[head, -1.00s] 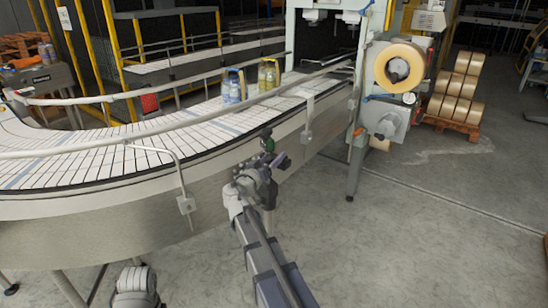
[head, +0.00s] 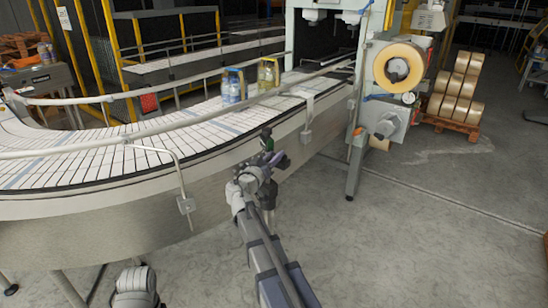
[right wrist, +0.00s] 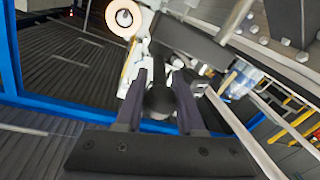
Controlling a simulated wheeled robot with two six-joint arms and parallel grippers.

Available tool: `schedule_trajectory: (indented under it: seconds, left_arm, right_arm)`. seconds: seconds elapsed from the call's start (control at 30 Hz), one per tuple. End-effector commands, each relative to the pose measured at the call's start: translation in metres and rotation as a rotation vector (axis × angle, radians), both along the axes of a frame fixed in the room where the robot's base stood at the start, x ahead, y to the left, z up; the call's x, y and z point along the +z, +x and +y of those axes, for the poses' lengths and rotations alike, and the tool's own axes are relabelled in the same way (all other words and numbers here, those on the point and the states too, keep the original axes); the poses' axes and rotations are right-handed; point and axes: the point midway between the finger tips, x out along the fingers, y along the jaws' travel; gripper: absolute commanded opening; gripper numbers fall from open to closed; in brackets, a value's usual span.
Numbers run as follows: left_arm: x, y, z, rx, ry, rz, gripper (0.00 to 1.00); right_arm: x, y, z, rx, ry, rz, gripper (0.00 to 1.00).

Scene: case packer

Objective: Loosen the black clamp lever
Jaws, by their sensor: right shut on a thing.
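My right gripper (head: 274,155) is beside the outer side of the curved conveyor, just below its edge. In the right wrist view its two dark fingers (right wrist: 160,88) stand on either side of a dark rounded piece, which I take to be the black clamp lever (right wrist: 158,101). The gripper is shut on it. In the head view the gripper and wrist hide most of the lever, and a small dark and green part shows just above the fingers. My left gripper is not in view.
The conveyor (head: 110,156) has a guide rail along it and carries bottle packs (head: 232,88) near the packing machine. A tape roll (head: 399,67) is on the machine's side. More rolls (head: 456,99) stand on a pallet at the right. The floor in front is clear.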

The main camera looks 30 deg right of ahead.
Motion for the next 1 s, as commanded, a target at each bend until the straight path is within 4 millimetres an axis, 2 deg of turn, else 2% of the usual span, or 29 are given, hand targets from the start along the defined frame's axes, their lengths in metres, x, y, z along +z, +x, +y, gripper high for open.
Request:
schedule_trajectory:
  seconds: [0.1, 1.0]
  left_arm:
    - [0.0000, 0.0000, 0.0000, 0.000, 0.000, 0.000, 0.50]
    - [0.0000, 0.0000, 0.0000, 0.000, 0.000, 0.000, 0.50]
  right_arm:
    - [0.0000, 0.0000, 0.0001, 0.000, 0.000, 0.000, 0.00]
    - [-0.0001, 0.0001, 0.0003, 0.000, -0.001, 0.001, 0.00]
